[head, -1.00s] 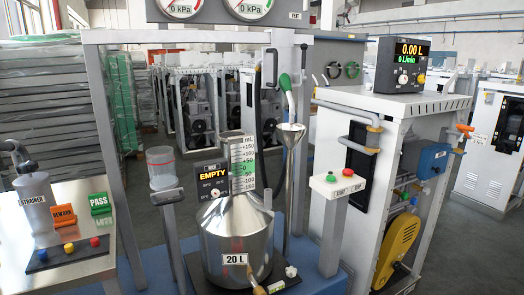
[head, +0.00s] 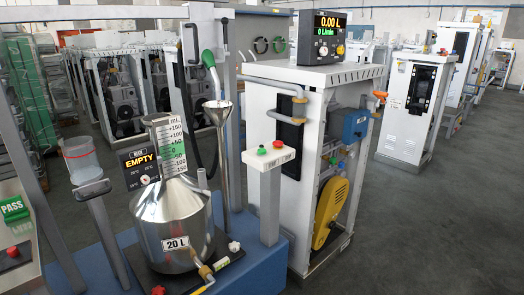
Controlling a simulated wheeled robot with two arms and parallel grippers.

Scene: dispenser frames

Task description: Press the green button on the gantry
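The green button (head: 261,151) sits on top of a small white box (head: 269,160) on a white post, with a red button (head: 278,144) beside it. The box stands between the steel vessel and the dispenser cabinet. The gantry's grey upright (head: 233,85) rises behind it, and the gantry's top is cut off by the picture edge. The green button looks unobstructed. Neither of my grippers is in view.
A steel 20 L vessel (head: 175,230) with a scaled neck stands left of the post, by a funnel (head: 218,112). The white dispenser cabinet (head: 262,100) with a display reading 0.00 L (head: 327,22) stands right. Open grey floor (head: 420,225) lies at right.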

